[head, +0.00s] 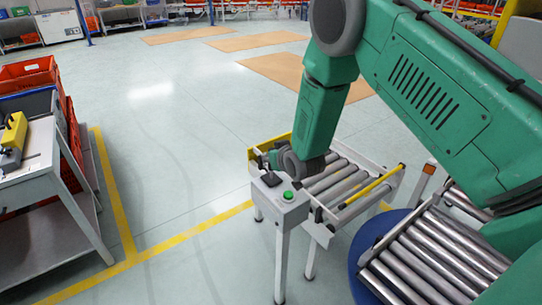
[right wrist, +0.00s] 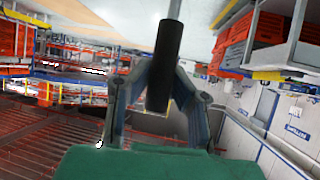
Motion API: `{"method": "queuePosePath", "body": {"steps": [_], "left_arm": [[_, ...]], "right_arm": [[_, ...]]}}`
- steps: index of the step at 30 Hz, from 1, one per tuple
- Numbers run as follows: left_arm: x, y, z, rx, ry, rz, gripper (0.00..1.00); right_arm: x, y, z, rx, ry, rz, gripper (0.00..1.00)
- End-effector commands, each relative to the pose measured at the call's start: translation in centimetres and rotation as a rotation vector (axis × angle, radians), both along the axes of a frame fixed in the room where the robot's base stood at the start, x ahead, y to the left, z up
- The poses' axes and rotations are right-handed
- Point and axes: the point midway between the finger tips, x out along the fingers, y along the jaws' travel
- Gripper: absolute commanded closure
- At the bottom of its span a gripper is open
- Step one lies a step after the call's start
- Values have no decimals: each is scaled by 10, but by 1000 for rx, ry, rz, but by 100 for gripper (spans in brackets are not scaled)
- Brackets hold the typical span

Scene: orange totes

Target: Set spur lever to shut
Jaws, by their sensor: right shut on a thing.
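The spur lever shows in the right wrist view as a black cylindrical handle (right wrist: 164,62) on a thin grey rod. My right gripper (right wrist: 165,84) is shut on this handle, one finger on each side. In the head view my green right arm reaches in from the right, and the right gripper (head: 268,160) is at the far left end of a short roller conveyor (head: 345,184). My left gripper is not in view.
A grey post with a green button (head: 288,196) stands just in front of the gripper. A yellow bar (head: 372,187) runs along the short conveyor. Another roller conveyor (head: 435,255) is at lower right. A cart (head: 45,190) with orange totes stands left; the floor between is clear.

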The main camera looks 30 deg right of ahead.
Motion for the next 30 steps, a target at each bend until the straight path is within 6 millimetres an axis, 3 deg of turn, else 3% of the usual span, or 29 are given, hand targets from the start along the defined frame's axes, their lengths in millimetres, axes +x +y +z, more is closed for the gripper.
{"method": "queuePosePath", "body": {"steps": [2, 3, 5, 17, 30], "left_arm": [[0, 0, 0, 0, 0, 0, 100], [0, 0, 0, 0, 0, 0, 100], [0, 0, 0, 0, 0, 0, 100], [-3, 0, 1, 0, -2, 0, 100], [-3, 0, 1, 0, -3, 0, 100]], "right_arm": [[4, -2, 6, -3, -15, -2, 100], [4, -2, 6, -3, -16, -2, 79], [3, -2, 5, -3, -14, -2, 61], [-2, 0, 5, -1, -6, -1, 61], [-75, 8, 46, -1, -6, -1, 61]]}}
